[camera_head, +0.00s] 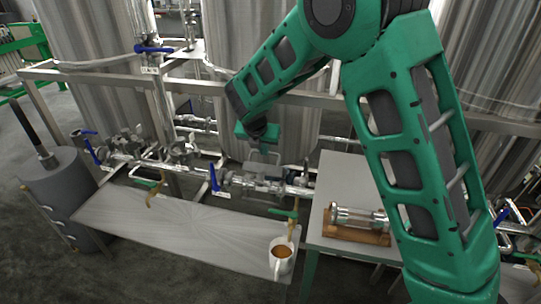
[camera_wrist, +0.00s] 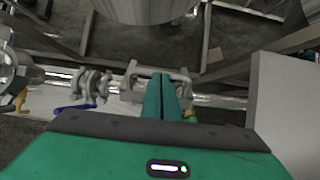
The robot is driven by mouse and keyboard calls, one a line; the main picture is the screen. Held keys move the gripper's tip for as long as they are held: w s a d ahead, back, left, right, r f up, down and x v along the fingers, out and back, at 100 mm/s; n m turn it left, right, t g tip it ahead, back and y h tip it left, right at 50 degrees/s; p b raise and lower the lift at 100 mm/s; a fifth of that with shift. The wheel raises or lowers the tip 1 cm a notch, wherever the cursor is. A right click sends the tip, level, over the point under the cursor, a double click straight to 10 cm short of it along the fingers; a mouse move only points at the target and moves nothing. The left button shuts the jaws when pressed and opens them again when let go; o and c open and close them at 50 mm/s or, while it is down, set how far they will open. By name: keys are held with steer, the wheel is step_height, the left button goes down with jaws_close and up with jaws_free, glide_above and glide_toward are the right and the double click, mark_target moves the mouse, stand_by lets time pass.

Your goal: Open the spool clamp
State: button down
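My gripper (camera_wrist: 165,95) points at the metal pipe line in the wrist view. Its two green fingers lie close together, with only a thin dark line between them. I see nothing held between them. A U-shaped metal clamp piece (camera_wrist: 133,75) on the pipe line lies just beyond the fingertips, which hide its middle. I cannot tell whether the fingers touch it. In the head view my gripper (camera_head: 260,133) hangs above the pipe line, near the clamp fittings (camera_head: 262,184) between the blue-handled valve and the right table. The clamp's latch is too small to make out.
A blue valve handle (camera_head: 214,178) stands left of the clamp. A glass spool (camera_head: 358,217) rests on a wooden cradle (camera_head: 345,234) on the right table. A white mug (camera_head: 281,262) stands on the low metal bench (camera_head: 190,228). Large steel tanks (camera_head: 95,70) stand behind.

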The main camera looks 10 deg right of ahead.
steer(key=w+d+f+g+y, duration=0.1)
steer(key=w+d+g, duration=0.3)
steer(key=w, duration=0.7)
steer(key=shift+w+d+g+y, duration=0.15)
steer(key=shift+d+g+y, duration=0.2)
steer(key=shift+g+y, duration=0.3)
steer(key=shift+f, duration=0.1)
